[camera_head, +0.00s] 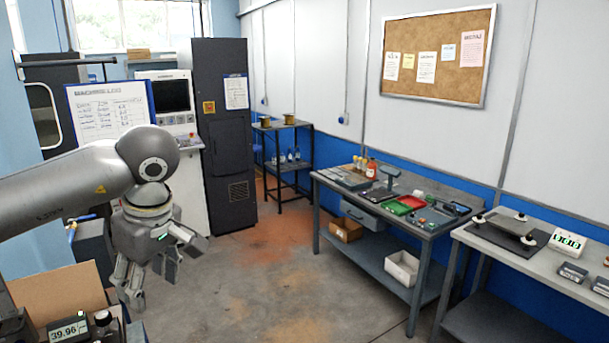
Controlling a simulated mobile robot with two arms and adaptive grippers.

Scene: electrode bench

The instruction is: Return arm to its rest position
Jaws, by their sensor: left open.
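My left arm comes in from the left edge, and its gripper (150,281) hangs below the wrist with its fingers pointing down. The fingers are apart, and nothing shows between them. The gripper is in the air at the lower left, in front of the grey machine, away from the workbench (352,208) on the right. My right arm and gripper do not show.
A cardboard box (60,292) and a display reading 39.96 (70,330) are at the lower left, near the gripper. A dark cabinet (226,140) and a shelf rack (283,165) stand behind. The floor (270,285) between gripper and workbench is clear.

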